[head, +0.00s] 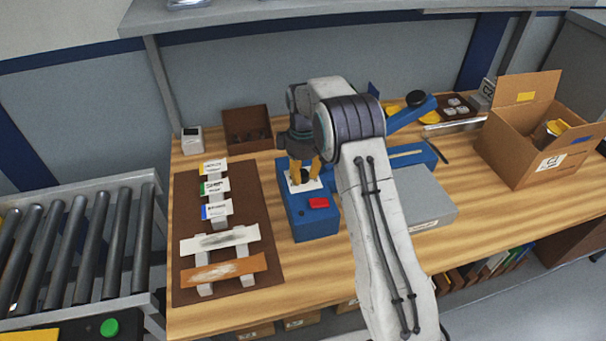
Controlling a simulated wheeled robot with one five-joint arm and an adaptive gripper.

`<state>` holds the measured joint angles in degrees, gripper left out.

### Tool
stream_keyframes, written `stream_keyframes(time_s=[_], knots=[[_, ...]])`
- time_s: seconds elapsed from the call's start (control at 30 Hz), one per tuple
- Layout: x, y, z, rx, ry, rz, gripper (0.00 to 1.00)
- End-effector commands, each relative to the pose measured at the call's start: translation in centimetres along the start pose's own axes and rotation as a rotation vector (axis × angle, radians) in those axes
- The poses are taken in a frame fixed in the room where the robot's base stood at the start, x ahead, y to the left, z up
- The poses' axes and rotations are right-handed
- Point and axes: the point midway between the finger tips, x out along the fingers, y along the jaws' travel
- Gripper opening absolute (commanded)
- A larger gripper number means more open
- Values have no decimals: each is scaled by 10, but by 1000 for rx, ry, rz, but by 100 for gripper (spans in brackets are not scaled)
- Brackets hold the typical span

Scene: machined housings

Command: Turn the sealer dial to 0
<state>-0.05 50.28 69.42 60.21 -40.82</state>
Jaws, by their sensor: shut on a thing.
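The sealer (316,228) is a blue box-shaped machine on the wooden bench, with a red switch (319,203) on its top near the front. A white dial plate (315,185) lies on its top behind the switch. A dark dial (305,177) sits on that plate. My gripper (304,173), with yellow fingers, points down over the plate and is shut on the dial. The fingers hide part of the dial, and its numbers and pointer are too small to read. My arm covers part of the sealer's right side.
A brown mat (183,272) with labelled tags and plates lies left of the sealer. A brown bin (247,126) and white box (192,140) stand behind. An open carton (518,154) is at right. A roller conveyor (95,240) adjoins the bench's left side.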

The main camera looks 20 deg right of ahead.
Motion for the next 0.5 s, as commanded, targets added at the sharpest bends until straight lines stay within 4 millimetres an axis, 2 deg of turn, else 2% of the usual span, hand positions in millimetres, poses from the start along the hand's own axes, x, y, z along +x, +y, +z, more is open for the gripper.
stream_keyframes(time_s=[0.2,0.5], knots=[[4,-2,2,-188,-7,-7,0],[4,-2,2,-378,-7,-8,0]])
